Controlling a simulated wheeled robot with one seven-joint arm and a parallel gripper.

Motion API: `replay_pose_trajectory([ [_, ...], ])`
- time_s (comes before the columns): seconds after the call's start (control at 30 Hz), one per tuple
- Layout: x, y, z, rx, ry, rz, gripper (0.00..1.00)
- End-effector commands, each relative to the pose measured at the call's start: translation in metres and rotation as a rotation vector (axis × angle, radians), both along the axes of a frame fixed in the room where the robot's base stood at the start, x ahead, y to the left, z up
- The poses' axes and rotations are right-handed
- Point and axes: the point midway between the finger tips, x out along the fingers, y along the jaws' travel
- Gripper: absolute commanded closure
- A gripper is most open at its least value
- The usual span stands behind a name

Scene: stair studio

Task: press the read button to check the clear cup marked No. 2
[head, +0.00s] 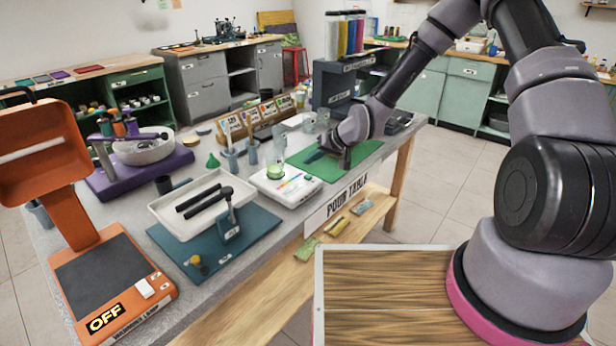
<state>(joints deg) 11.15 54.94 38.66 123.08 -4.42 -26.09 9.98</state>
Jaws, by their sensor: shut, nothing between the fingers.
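A white device (287,188) with a coloured strip on its front stands near the front edge of the pour table. A small clear cup with pale green content (275,172) sits on top of it. I cannot read a number on this cup, and no button label is legible. Other clear cups (309,122) stand behind, near the middle of the table. My gripper (346,164) is shut and empty, low over the green mat, to the right of the white device and apart from it. The wrist hides part of the mat.
A white tray (165,212) with dark bars lies on a teal base. An orange lamp unit (110,275) reading OFF is at front left. A purple stand with a bowl (140,152) is behind. A card rack (253,118) and dark dispenser (338,84) stand at the back.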

Motion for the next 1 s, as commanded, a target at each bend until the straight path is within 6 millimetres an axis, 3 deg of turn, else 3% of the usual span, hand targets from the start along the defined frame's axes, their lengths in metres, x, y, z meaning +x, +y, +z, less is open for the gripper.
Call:
replay_pose_trajectory([
  [0.3,0.0,0.0,-0.025,0.001,0.001,0.001,1.0],
  [1.0,0.0,0.0,-0.027,0.0,0.0,0.0,1.0],
])
